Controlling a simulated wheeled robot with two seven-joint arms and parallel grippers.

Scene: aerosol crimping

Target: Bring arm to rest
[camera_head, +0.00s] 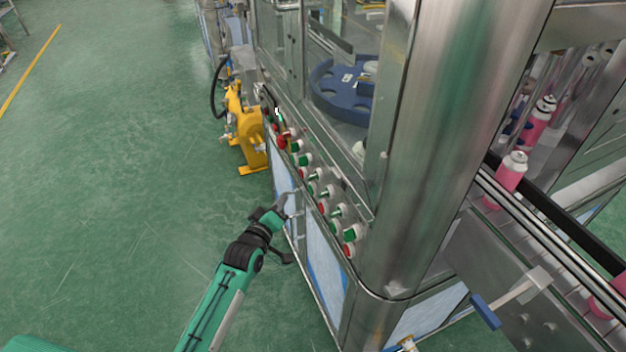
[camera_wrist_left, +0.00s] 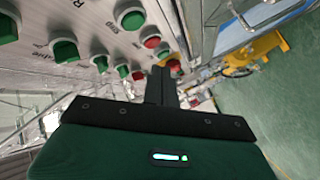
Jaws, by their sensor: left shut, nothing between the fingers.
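My left arm (camera_head: 228,290), green and black, comes in from the lower left in the head view. Its left gripper (camera_head: 288,206) is just beside the lower front of the machine, below the row of buttons. In the left wrist view the dark fingers (camera_wrist_left: 161,86) are together with nothing held between them. Whether the gripper touches the machine I cannot tell. My right arm and right gripper are not in view.
The control panel (camera_head: 325,190) carries green and red buttons close to my left gripper. A steel column (camera_head: 440,140) and a conveyor with pink cans (camera_head: 507,178) stand right. A yellow machine (camera_head: 250,140) is beyond. Green floor (camera_head: 120,180) at left is clear.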

